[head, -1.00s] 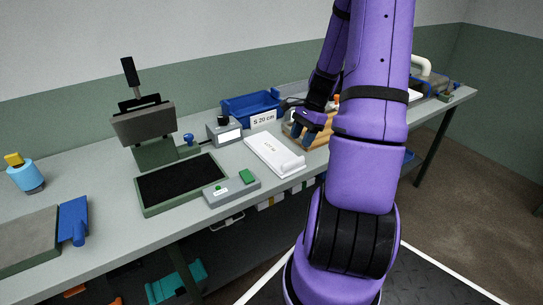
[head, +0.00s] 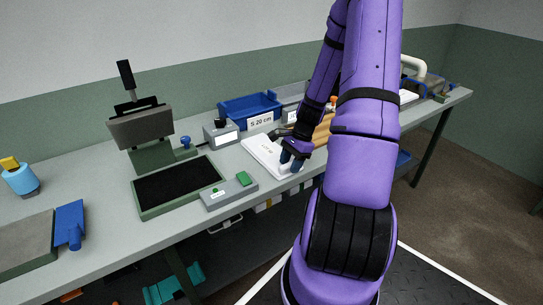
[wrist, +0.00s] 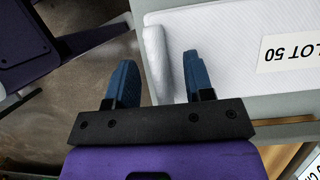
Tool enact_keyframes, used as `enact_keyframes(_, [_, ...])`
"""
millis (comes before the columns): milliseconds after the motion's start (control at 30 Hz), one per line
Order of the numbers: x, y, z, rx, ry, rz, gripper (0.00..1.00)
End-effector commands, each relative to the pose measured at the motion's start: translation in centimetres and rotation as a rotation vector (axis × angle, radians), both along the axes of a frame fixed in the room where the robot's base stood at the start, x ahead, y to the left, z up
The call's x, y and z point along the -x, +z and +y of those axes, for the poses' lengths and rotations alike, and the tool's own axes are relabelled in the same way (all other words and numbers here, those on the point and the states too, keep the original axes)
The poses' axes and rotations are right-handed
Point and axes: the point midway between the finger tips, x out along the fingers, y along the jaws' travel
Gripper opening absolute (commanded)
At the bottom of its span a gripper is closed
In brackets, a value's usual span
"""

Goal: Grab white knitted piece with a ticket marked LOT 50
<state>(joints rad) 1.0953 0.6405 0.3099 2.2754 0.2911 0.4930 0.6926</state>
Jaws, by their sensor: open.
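The white knitted piece (head: 259,150) lies flat on the bench, right of the black-topped tray. Its ticket marked LOT 50 (wrist: 288,53) shows at the right of the wrist view. A thick rolled edge (wrist: 157,62) runs along the piece's near end. My gripper (wrist: 157,75) is open and empty. In the wrist view its two blue fingers point at the rolled edge, one finger on each side of it. In the head view my gripper (head: 291,157) is over the near right end of the piece and hides part of it. I cannot tell whether the fingers touch the piece.
A grey box with a green button (head: 229,190) sits left of the piece, close by. A blue bin (head: 249,106) with an S 20 cm label stands behind. A wooden rack (head: 322,131) is partly hidden behind my arm. The bench's front edge is near.

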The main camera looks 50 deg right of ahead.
Motion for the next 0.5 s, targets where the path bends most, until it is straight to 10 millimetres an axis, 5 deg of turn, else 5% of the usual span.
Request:
enact_keyframes(100, [0.0,0.02,-0.01,0.0,0.0,0.0,0.46])
enact_keyframes(300, [0.0,0.03,-0.01,0.0,0.0,0.0,0.0])
enact_keyframes(500, [0.0,0.03,-0.03,0.0,0.0,0.0,0.0])
